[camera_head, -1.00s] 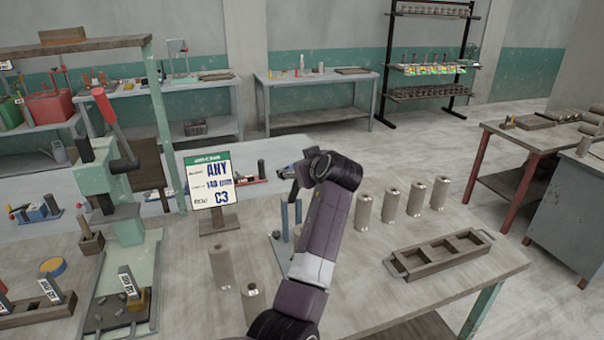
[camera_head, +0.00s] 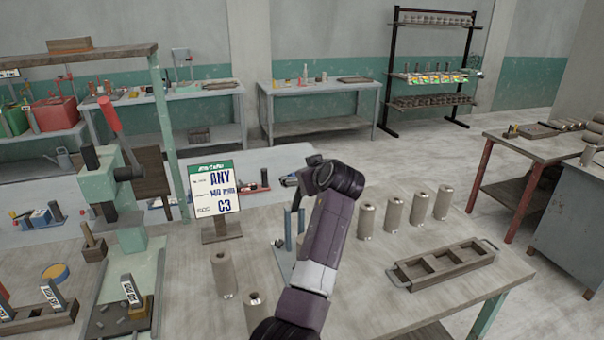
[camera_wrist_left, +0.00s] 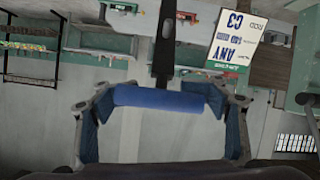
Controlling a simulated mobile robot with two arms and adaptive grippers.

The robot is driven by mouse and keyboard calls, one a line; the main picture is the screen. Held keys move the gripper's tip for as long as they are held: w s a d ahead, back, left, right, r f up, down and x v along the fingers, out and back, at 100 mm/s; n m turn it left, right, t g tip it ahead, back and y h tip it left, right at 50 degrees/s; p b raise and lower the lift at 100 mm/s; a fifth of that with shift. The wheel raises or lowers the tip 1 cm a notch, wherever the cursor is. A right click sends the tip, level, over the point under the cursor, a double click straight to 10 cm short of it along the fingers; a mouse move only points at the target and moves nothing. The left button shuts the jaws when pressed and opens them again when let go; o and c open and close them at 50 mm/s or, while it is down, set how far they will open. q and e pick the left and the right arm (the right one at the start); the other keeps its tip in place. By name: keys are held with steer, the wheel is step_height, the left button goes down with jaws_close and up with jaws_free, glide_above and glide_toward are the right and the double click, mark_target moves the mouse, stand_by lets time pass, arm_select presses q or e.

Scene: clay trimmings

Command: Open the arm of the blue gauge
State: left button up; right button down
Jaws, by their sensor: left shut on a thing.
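In the left wrist view my left gripper (camera_wrist_left: 163,100) is shut on a blue round bar (camera_wrist_left: 160,98), the handle of the gauge's arm, which lies across between the two fingers. A dark rod (camera_wrist_left: 165,42) runs up from behind this bar. In the head view the blue gauge (camera_head: 288,229) stands on the near table, with upright blue-grey posts just left of my purple left arm. My arm hides much of it, so I cannot tell how far its arm is open. My right gripper is in neither view.
A sign on a stand (camera_head: 213,190) is close on the left. Grey clay cylinders (camera_head: 393,213) stand right of my arm, and others (camera_head: 223,274) stand in front. A wooden tray (camera_head: 440,265) lies at the right. A green press (camera_head: 112,190) stands at the far left.

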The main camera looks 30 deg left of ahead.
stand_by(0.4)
arm_select(q)
steer(key=o, duration=2.1)
steer(key=shift+w+f, duration=0.1)
steer(key=shift+d, duration=0.1)
steer(key=v, duration=1.2)
